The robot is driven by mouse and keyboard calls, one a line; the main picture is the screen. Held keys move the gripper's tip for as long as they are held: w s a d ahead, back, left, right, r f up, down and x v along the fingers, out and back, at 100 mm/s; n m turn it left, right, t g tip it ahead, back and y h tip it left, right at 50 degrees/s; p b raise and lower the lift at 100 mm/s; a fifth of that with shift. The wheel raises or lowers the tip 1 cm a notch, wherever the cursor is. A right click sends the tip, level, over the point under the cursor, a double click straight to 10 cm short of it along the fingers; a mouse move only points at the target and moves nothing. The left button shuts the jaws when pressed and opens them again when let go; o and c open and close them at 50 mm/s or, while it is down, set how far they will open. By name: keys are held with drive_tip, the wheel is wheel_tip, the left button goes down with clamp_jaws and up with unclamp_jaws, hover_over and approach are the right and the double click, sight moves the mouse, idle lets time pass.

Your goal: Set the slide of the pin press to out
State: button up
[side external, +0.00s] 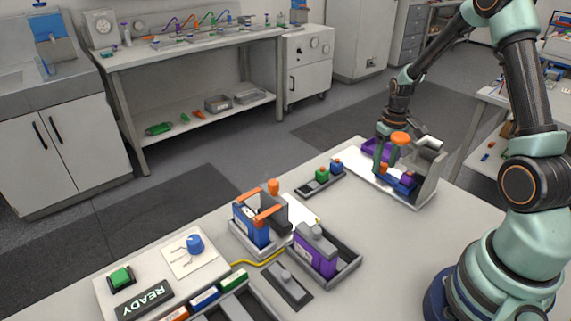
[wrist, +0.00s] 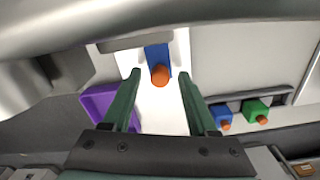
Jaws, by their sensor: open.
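The pin press (side external: 428,175) stands at the far right of the bench, with a grey upright body, a pale base plate and an orange knob on top. In the wrist view a blue slide (wrist: 156,54) with an orange peg (wrist: 160,75) lies on the white plate. My gripper (wrist: 160,74) is open. Its two green fingers are on either side of the orange peg, with gaps showing on both sides. In the side view my gripper (side external: 383,152) reaches down at the press, and its fingers partly hide the slide. Whether the slide is in or out is unclear.
A purple tray (wrist: 98,102) lies left of the fingers in the wrist view. A dark rack (side external: 308,188) with green and blue blocks stands beside the press. A blue-and-orange device (side external: 250,225), a purple block (side external: 315,254) and a READY panel (side external: 145,300) are nearer the front.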

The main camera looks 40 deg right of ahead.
clamp_jaws()
idle(1.4)
